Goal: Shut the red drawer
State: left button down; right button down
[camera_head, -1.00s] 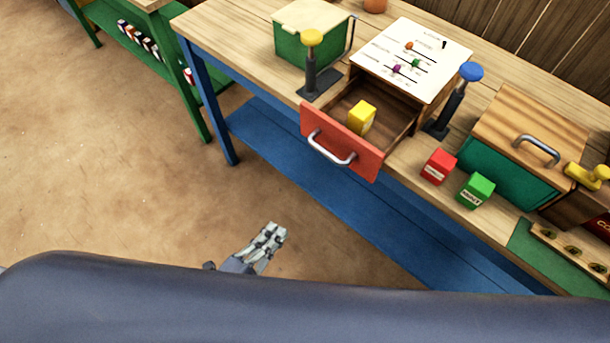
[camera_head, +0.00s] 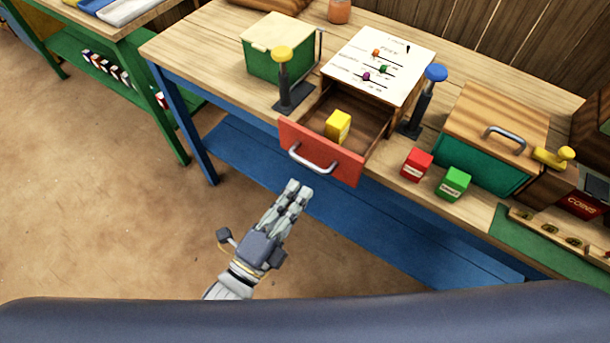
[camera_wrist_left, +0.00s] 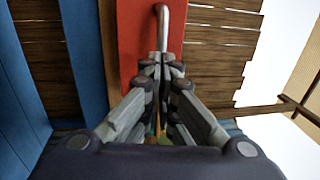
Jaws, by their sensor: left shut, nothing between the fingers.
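The red drawer (camera_head: 345,164) stands open from its wooden cabinet on the table and holds a yellow block (camera_head: 338,126). Its metal handle (camera_head: 313,163) is on the red front. My left gripper (camera_head: 299,188) is shut and empty, just in front of and below the handle in the head view. In the left wrist view the fingers (camera_wrist_left: 160,60) point at the red front (camera_wrist_left: 132,30), with the handle (camera_wrist_left: 168,20) just beyond the tips. I cannot tell whether they touch. My right gripper is not in view.
A yellow-topped post (camera_head: 283,75) and a blue-topped post (camera_head: 430,90) stand either side of the drawer. A red block (camera_head: 416,165) and a green block (camera_head: 454,184) sit to its right on the table. Open floor lies left of the table.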

pick_arm(q)
jog(key=x, duration=0.3)
jog(key=shift+w+d+p, duration=0.15)
jog(key=shift+w+p, duration=0.1)
jog(key=shift+p, duration=0.1)
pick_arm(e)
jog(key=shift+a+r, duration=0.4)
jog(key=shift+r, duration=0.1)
